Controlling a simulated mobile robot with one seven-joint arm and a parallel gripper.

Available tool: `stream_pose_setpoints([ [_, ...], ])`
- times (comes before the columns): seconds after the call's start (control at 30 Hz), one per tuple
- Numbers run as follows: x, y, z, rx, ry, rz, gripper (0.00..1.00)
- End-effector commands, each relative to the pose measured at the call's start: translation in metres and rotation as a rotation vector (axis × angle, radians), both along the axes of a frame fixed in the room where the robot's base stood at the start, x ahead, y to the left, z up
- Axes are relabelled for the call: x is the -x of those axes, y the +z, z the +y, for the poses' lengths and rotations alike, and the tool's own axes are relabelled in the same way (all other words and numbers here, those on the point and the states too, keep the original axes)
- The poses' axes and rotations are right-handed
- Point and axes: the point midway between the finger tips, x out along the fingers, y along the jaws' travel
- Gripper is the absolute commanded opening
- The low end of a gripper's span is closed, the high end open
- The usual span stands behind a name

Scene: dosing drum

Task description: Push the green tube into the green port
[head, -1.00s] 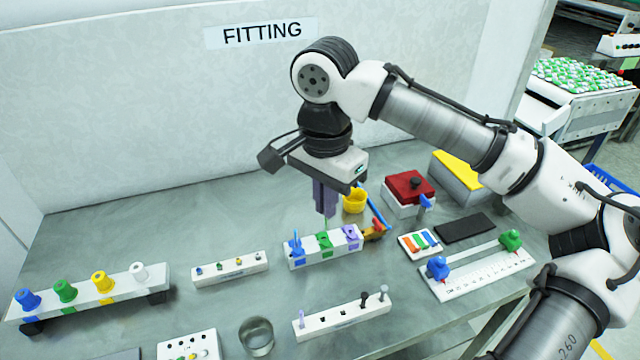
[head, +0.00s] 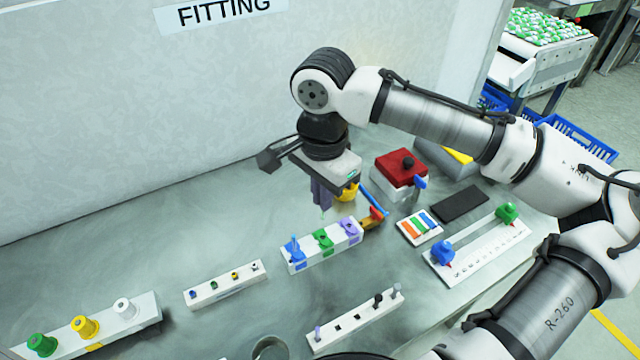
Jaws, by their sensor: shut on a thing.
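My gripper (head: 322,200) points straight down and is shut on a thin green tube (head: 323,216), whose short lower end shows beneath the fingers. The rest of the tube is hidden. Below it is a white block (head: 297,267) with blue, green and purple fittings in a row. The green port (head: 323,239) is the middle one. The tube's end appears just above and behind the green port in the picture; I cannot tell how wide the gap is.
A yellow cup (head: 347,192) and a blue rod (head: 372,198) lie close behind the block. A red-topped box (head: 402,166) stands to the right. A white strip with small fittings (head: 225,286) and a holed rack (head: 355,325) are nearer. The table left of the gripper is clear.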

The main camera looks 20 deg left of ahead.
Motion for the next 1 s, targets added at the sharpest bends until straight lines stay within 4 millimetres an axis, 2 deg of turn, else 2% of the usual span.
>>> stream_pose_setpoints([
  [0.27, 0.0, -0.011, -0.001, 0.001, -0.002, 0.0, 0.0],
  [0.67, 0.0, -0.047, -0.001, 0.0, -0.003, -0.001, 0.0],
  [1.0, 0.0, -0.056, 0.0, 0.0, -0.001, -0.001, 0.0],
])
